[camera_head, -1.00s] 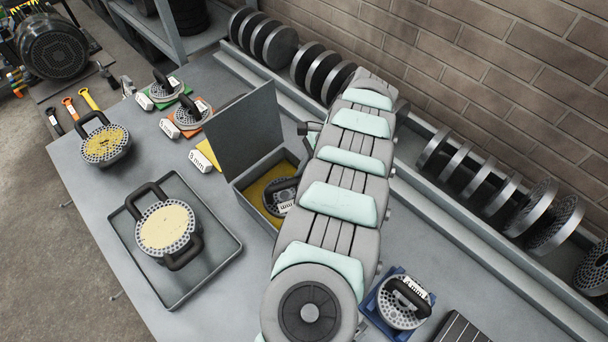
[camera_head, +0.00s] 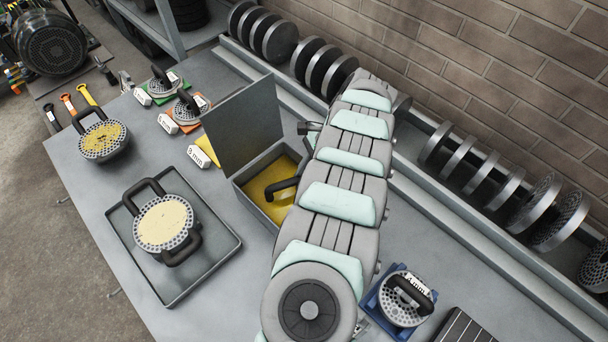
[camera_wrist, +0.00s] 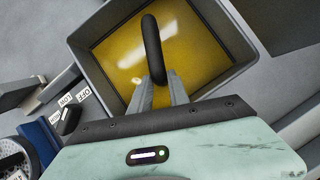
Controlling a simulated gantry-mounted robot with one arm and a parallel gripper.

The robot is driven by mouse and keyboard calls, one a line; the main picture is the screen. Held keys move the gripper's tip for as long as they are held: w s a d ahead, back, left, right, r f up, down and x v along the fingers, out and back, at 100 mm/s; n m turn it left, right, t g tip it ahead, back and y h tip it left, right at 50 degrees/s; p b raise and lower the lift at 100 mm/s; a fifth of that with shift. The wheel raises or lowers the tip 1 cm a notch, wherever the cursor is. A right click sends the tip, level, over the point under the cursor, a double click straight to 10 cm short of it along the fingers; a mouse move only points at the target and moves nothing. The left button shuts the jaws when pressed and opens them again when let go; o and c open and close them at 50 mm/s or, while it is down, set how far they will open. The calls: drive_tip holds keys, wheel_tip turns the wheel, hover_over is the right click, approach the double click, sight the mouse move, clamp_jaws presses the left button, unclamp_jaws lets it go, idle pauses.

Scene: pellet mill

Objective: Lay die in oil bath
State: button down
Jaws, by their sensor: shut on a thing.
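The oil bath (camera_head: 252,206) is an open grey box with its lid (camera_head: 243,125) raised, holding yellow oil (camera_head: 262,180). It also shows in the wrist view (camera_wrist: 222,82). The die's black handle (camera_head: 283,187) stands up out of the oil, and it shows upright in the wrist view (camera_wrist: 151,40). The die's body is not visible below the oil surface. My gripper (camera_wrist: 160,84) is shut on the near part of this handle, inside the bath's walls. In the head view my arm hides the gripper and the bath's right side.
A shallow tray (camera_head: 222,262) holds another die (camera_head: 165,223) at left. Dies stand on green, orange and blue mats (camera_head: 372,309) around the bench. A die rack (camera_head: 425,215) runs along the brick wall. The bench front between tray and bath is clear.

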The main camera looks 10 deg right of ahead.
drive_tip(key=shift+b, duration=0.3)
drive_tip(key=c, duration=1.2)
unclamp_jaws()
drive_tip(key=shift+w, duration=0.1)
drive_tip(key=shift+o, duration=0.4)
drive_tip(key=shift+f, duration=0.1)
drive_tip(key=o, duration=1.1)
drive_tip(key=b+v, duration=0.2)
drive_tip(key=v, duration=0.7)
drive_tip(key=shift+b, duration=0.4)
